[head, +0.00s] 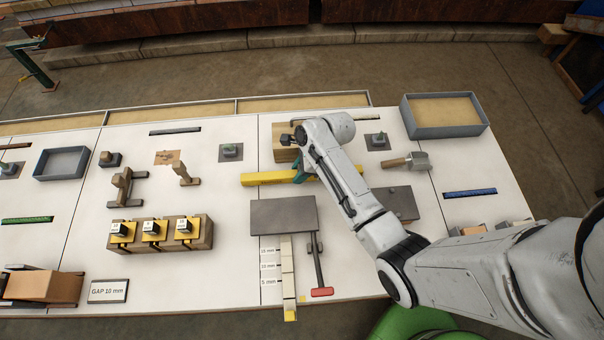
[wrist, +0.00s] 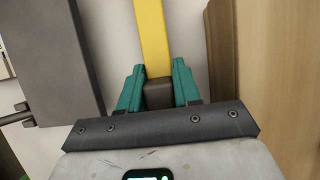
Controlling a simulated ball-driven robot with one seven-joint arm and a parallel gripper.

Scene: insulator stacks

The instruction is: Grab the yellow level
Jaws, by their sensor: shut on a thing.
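The yellow level (head: 268,178) is a long bar in the middle of the white table in the head view, lying roughly left to right. My gripper (head: 300,171) is at the level, with teal fingers partly hidden by my arm. In the wrist view the teal fingers of my gripper (wrist: 159,92) are shut on the yellow level (wrist: 153,38), one on each side. A dark block-like part sits between the fingers, in line with the yellow bar. I cannot tell whether the level touches the table.
A wooden block (head: 285,140) stands just behind the level. A grey plate (head: 283,216) lies in front of it. A wooden holder with several yellow-marked pieces (head: 160,235) is at the left. A grey-rimmed tray (head: 442,130) stands at the back right.

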